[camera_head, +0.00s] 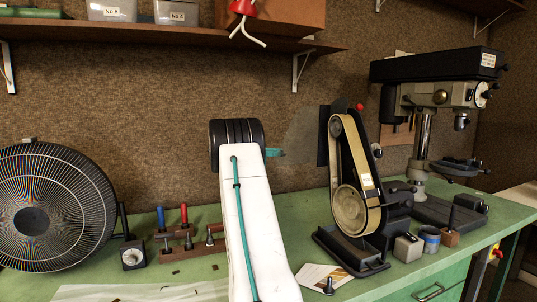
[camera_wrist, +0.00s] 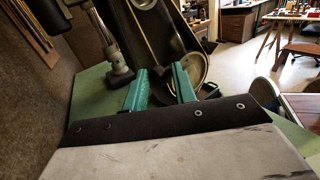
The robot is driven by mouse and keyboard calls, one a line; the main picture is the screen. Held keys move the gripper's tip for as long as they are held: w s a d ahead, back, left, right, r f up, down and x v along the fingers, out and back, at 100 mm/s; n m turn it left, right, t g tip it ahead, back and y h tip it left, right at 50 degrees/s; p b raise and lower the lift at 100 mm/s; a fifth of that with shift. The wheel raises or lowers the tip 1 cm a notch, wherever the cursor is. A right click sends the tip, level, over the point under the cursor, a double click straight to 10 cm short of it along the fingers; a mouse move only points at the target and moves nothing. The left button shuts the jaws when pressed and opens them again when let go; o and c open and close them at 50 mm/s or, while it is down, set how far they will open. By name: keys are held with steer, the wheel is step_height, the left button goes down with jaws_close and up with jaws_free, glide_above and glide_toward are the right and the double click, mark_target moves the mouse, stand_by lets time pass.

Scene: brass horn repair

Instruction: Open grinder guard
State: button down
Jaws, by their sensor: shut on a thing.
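The belt grinder (camera_head: 357,185) stands upright on the green bench, with a tan belt around its wheels. Its guard (camera_head: 303,138) looks like a thin, see-through grey panel on the grinder's left side. My gripper (camera_head: 280,153) reaches the guard's left edge with its teal fingers. In the wrist view, my gripper (camera_wrist: 160,75) has its two fingers a little apart, shut on the guard, which is hard to make out between them. The grinder (camera_wrist: 170,35) shows beyond the fingers, its lower wheel (camera_wrist: 190,70) just right of them. My arm hides part of the bench.
A drill press (camera_head: 425,100) stands right of the grinder. A large fan (camera_head: 45,205) and a tool rack (camera_head: 187,245) are left of my arm. Small pots (camera_head: 429,239) and a card (camera_head: 322,277) lie near the grinder. A shelf (camera_head: 150,36) hangs above.

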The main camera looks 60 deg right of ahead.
steer(key=shift+s+d, duration=0.45)
steer(key=shift+s, duration=0.15)
steer(key=c, duration=1.5)
jaws_free()
steer(key=shift+c, duration=0.2)
steer(key=o, duration=0.7)
steer(key=shift+s+d, duration=0.25)
steer(key=shift+s, duration=0.3)
steer(key=shift+w, duration=0.2)
steer(key=shift+c, duration=0.2)
steer(key=shift+w+a, duration=0.15)
steer(key=shift+w, duration=0.05)
steer(key=c, duration=0.3)
steer(key=shift+f, duration=0.1)
